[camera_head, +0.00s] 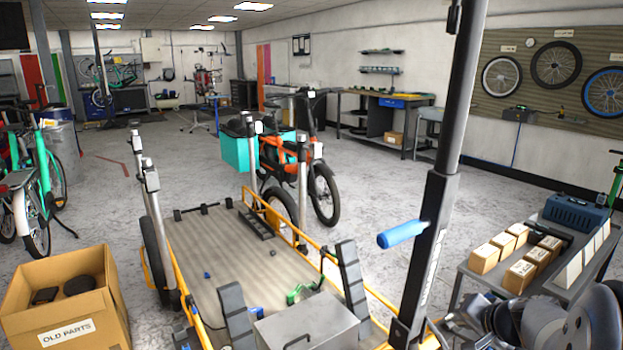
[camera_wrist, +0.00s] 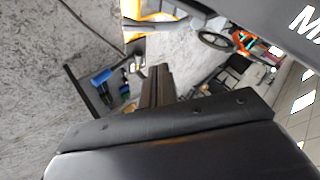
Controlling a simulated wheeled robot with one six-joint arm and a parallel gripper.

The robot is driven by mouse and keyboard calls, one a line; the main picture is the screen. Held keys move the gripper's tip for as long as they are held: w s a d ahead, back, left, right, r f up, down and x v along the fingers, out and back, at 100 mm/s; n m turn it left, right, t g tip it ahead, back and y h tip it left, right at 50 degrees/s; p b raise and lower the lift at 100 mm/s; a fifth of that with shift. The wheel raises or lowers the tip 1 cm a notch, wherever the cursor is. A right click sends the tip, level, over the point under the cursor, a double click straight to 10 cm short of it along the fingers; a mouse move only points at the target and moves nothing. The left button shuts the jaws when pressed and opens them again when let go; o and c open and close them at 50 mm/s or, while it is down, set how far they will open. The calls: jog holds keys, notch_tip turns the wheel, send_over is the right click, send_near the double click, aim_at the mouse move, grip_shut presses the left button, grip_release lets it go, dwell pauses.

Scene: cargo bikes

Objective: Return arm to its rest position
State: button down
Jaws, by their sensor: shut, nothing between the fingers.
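My arm is folded low at the right edge of the head view, its rounded grey links beside the small cart. My gripper (camera_head: 468,318) appears there as dark parts at the bottom, partly cut off and too small to read in detail. In the wrist view my gripper (camera_wrist: 158,72) shows as dark fingers close together beyond the broad black gripper body. The fingers are shut with nothing between them.
A cart (camera_head: 462,272) with several labelled boxes and a blue case (camera_head: 575,214) stands close to my arm. An old-parts carton (camera_head: 110,275) stands left.

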jog(key=w+a+r+n+y+p, duration=0.1)
jog(key=w+a+n+y+p, duration=0.1)
jog(key=w+n+y+p, duration=0.3)
jog(key=w+n+p, duration=0.4)
jog(key=n+p, duration=0.2)
jog(key=n, duration=0.5)
jog(key=shift+a, duration=0.35)
jog(key=shift+f, duration=0.1)
dwell(0.7)
